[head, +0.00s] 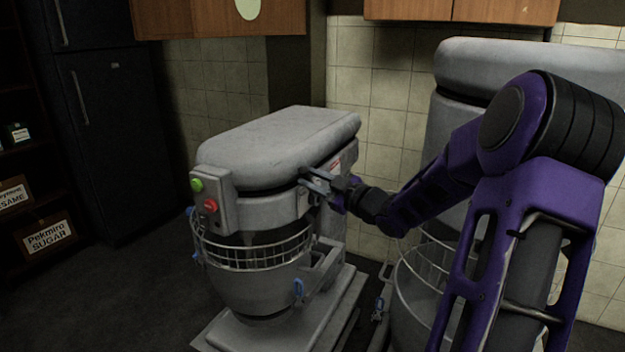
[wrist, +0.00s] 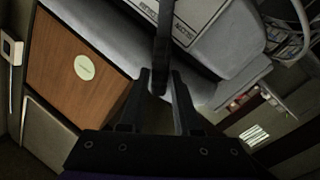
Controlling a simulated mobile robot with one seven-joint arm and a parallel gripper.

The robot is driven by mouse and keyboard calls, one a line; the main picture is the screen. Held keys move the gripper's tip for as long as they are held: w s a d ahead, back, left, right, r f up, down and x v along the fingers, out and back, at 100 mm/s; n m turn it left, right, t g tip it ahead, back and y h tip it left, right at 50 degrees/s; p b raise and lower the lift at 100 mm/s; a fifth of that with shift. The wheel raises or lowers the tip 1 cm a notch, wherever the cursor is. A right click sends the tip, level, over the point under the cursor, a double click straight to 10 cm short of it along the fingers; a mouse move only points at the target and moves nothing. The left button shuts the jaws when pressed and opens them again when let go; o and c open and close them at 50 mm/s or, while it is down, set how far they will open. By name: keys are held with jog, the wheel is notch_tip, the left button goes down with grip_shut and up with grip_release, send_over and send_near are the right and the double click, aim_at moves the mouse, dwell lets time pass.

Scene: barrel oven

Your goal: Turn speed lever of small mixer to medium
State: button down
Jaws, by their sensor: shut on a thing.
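The small grey mixer (head: 280,140) stands left of centre in the head view, with a green and a red button on its front box and a wire guard over its bowl. My gripper (head: 318,180) is at the right side of its head. In the wrist view my gripper (wrist: 162,80) has its two fingers on either side of the dark speed lever (wrist: 162,35), shut on it. In the head view the gripper mostly hides the lever.
A larger grey mixer (head: 470,60) stands close on the right, partly hidden by my arm. Wooden cupboards (head: 480,8) hang above. Dark floor lies open at the front left.

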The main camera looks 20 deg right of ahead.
jog(key=m+p, duration=0.1)
jog(key=p, duration=0.1)
jog(key=w+d+r+m+p, duration=0.1)
jog(key=p, duration=0.2)
jog(key=d+m+g+p, duration=0.1)
jog(key=p, duration=0.1)
jog(key=shift+w+d+r+p, duration=0.15)
jog(key=shift+w+r+p, duration=0.05)
jog(key=shift+w+p, duration=0.2)
jog(key=c, duration=0.6)
grip_release()
jog(key=shift+s, duration=0.1)
jog(key=v, duration=1.7)
jog(key=shift+s+r, duration=0.1)
jog(key=shift+s, duration=0.1)
